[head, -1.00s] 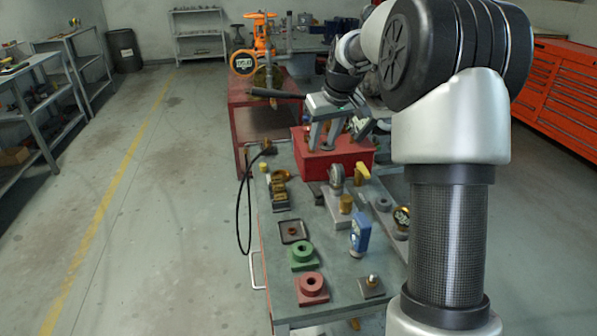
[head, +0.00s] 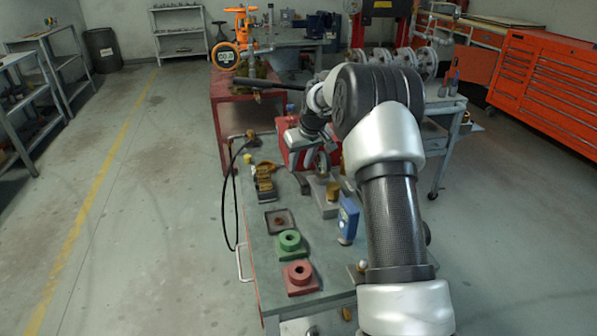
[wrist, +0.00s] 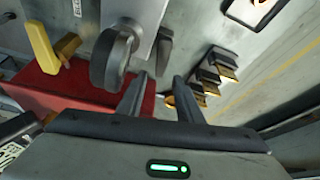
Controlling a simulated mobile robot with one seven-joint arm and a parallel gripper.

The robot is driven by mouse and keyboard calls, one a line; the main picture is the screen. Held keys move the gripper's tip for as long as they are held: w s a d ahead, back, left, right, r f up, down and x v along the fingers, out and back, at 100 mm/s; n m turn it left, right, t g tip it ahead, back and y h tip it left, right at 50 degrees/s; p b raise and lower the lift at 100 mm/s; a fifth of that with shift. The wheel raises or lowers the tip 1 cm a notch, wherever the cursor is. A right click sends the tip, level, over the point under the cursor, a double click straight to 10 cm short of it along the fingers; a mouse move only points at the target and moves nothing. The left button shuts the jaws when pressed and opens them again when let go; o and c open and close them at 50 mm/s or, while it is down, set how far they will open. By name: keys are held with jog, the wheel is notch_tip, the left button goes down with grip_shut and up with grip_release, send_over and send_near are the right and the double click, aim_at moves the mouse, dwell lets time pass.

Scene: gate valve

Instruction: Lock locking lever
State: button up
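My gripper (wrist: 161,85) is open in the wrist view, with a clear gap between its two dark fingers and nothing held. A grey plate (wrist: 149,14) lies ahead of the fingers and carries an upright dark grey piece with a rounded head (wrist: 111,56), left of the left finger. A smaller dark lever-like piece (wrist: 164,48) is just beyond the fingertips; I cannot tell whether they touch. I cannot tell for sure which piece is the locking lever. In the head view the rounded piece (head: 323,165) and plate (head: 325,208) are partly behind my arm, and my fingertips are hard to make out.
A yellow handle (wrist: 40,46) stands left, beside a red box (wrist: 75,85). On the bench are a blue device (head: 348,221), a green block (head: 290,244), a red block (head: 300,278) and a brass-coloured fitting (head: 264,185).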

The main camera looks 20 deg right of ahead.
aim_at(299, 173)
jog(key=shift+x, duration=1.7)
grip_shut()
jog(key=shift+d+m+h, duration=0.25)
jog(key=shift+m+h, duration=0.05)
jog(key=shift+m, duration=0.4)
grip_release()
jog(key=shift+r, duration=0.15)
jog(key=p+v, duration=0.2)
jog(key=v, duration=1.5)
